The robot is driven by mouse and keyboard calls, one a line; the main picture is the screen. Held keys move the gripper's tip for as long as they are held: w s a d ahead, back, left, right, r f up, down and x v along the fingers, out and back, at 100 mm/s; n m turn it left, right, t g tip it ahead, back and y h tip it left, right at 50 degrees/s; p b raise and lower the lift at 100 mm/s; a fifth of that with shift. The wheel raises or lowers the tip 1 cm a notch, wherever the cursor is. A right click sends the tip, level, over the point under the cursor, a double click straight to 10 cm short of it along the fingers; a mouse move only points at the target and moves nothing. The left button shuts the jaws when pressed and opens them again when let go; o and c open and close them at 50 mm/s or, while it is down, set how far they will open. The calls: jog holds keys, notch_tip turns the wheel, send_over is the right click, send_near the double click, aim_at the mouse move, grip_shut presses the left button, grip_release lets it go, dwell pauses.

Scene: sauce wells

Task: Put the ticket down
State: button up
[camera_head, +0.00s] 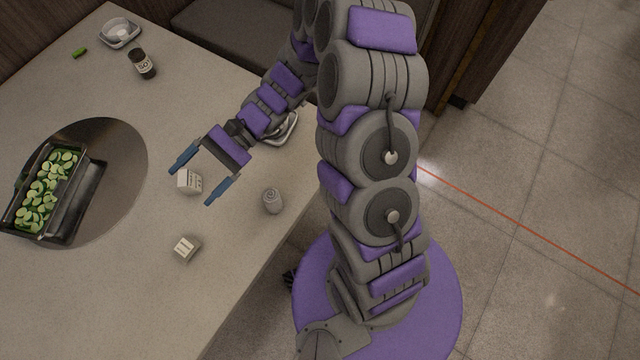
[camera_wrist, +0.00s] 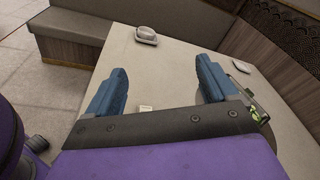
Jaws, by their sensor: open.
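My gripper (camera_head: 191,187) is open over the table, with its two blue fingers spread wide. A small white box-like item with dark print (camera_head: 188,181) shows between the fingertips in the head view; it may be the ticket, but I cannot tell for sure. It appears apart from both fingers. A second small pale block with a marked white face (camera_head: 186,248) lies on the table nearer the front. In the wrist view the open fingers (camera_wrist: 161,65) show, with a small pale item (camera_wrist: 145,108) low between them. I cannot tell which item that is.
A dark tray of green slices (camera_head: 72,200) sits at a round grey plate (camera_head: 125,150) on the left. A grey shaker (camera_head: 272,200) stands near the table's right edge. A dark bottle (camera_head: 141,64) and a white dish (camera_head: 119,33) are at the back. The front tabletop is clear.

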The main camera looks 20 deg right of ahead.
jog(key=s+d+r+n+h, duration=0.5)
jog(key=s+d+n+h, duration=0.15)
jog(key=s, duration=0.35)
jog(key=s+d+r+t+h, duration=0.2)
jog(key=s+d+h, duration=0.2)
jog(key=d, duration=0.4)
jog(key=s+d+r+t+h, duration=0.1)
jog(key=s+d+h, duration=0.3)
jog(key=d, duration=0.4)
jog(key=shift+s+d+r+n+t+h, duration=0.15)
jog(key=shift+d+r+n+t+h, duration=0.2)
jog(key=shift+t, duration=0.45)
